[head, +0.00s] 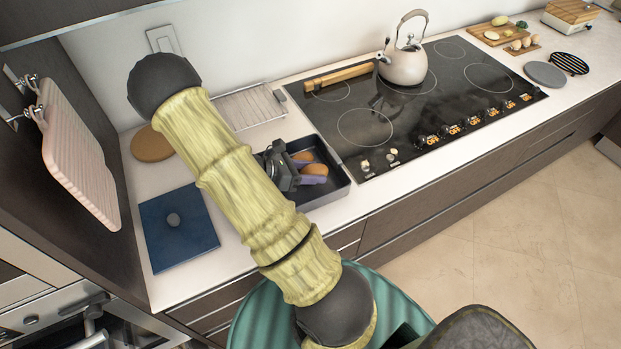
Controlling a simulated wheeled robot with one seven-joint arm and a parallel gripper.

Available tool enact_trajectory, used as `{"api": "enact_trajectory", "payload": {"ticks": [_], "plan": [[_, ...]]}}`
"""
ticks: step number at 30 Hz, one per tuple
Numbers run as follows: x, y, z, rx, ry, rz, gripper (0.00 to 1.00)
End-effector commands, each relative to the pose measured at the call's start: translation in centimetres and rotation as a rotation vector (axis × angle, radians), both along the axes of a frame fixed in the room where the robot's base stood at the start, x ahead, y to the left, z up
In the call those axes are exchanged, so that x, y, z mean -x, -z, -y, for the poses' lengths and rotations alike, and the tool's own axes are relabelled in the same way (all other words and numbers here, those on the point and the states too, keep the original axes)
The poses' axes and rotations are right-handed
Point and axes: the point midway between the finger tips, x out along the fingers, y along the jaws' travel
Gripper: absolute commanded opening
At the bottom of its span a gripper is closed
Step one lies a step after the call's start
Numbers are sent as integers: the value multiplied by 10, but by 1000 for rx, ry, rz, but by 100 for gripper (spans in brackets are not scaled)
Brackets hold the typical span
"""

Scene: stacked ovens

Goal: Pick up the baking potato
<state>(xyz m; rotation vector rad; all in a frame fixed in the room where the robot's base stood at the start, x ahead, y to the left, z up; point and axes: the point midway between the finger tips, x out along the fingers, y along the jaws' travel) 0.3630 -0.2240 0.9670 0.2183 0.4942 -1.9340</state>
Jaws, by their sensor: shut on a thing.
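My gripper (312,172) reaches down into a dark rectangular baking tray (336,190) on the counter. Its lavender fingers are shut on a brown baking potato (316,169), which shows between them. A second brown potato (303,156) lies just behind the fingers in the tray. The held potato is low, within the tray's walls; I cannot tell whether it touches the tray floor. My arm and wrist hide the left part of the tray.
A black cooktop (420,100) with a cream kettle (404,62) and a wooden-handled item (338,76) lies right of the tray. A blue board (178,240) lies left, a wire rack (246,106) behind. A pink board (75,150) hangs on the left wall.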

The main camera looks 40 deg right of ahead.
Motion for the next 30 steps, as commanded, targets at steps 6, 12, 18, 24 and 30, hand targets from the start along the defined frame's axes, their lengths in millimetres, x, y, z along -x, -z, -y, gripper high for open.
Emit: {"api": "enact_trajectory", "payload": {"ticks": [6, 12, 18, 24, 30], "plan": [[0, -39, 0, 1, 0, 5, 21], [-1, -62, -1, 2, -2, 3, 21], [0, -67, -1, 1, -2, -1, 21], [0, -67, -1, 1, -2, -1, 21], [0, -67, -1, 0, -2, -1, 21]]}}
